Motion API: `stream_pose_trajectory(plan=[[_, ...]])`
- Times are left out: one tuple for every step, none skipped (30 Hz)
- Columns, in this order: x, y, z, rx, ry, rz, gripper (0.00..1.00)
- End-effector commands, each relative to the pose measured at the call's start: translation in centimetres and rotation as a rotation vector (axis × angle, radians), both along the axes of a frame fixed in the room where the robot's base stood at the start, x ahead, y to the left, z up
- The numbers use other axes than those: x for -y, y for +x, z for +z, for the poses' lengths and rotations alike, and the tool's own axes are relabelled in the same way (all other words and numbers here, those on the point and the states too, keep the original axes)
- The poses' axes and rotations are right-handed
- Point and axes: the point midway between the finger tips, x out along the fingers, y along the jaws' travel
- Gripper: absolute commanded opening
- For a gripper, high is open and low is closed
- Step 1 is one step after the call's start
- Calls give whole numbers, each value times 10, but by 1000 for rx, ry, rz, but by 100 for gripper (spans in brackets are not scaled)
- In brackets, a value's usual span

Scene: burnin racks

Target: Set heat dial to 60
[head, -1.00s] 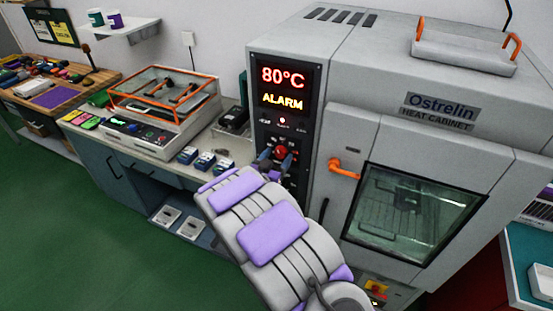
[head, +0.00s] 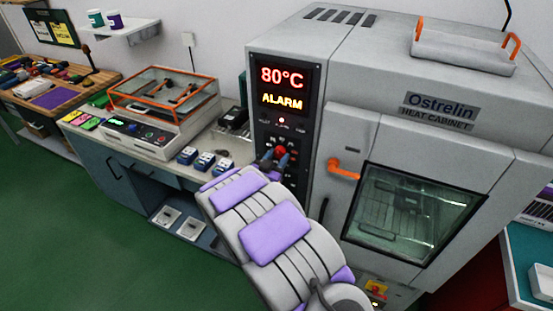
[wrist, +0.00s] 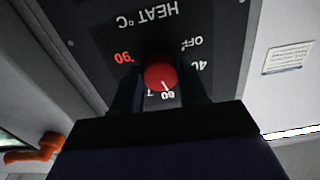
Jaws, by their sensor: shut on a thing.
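The heat dial (wrist: 161,73) is a round red knob on the dark control panel (wrist: 205,20), seen upside down in the wrist view. Its white pointer line points toward the 60 mark, with part of a 7 beside it. OFF, 40 and a red 90 also show around it. My gripper (wrist: 160,80) is shut on the dial, one dark finger on each side. In the head view my gripper (head: 274,162) is at the red dial (head: 280,152), below the display (head: 282,88), which reads 80°C and ALARM.
The heat cabinet door (head: 415,205) has a window and an orange handle (head: 343,169) right of the panel. A tray with orange handles (head: 465,52) sits on top. Left is a bench (head: 165,158) with a glass-lidded box and small blue items. Green floor is clear at lower left.

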Motion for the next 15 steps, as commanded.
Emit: stream_pose_trajectory(plan=[[-2,0,-2,14,38,3,12],[-2,0,-2,24,65,2,12],[-2,0,-3,37,97,4,12],[-2,0,-3,44,121,3,12],[-2,0,-3,52,144,3,12],[-3,0,-3,61,169,4,12],[-3,0,-3,66,183,5,12],[-3,0,-2,71,197,4,12],[-3,0,-2,74,208,4,12],[-2,0,-2,76,213,3,12],[-2,0,-2,77,216,3,12],[-3,0,-1,77,217,3,12],[-2,0,-1,77,217,3,12],[-3,0,-1,77,216,3,12],[-3,0,-1,77,216,3,12]])
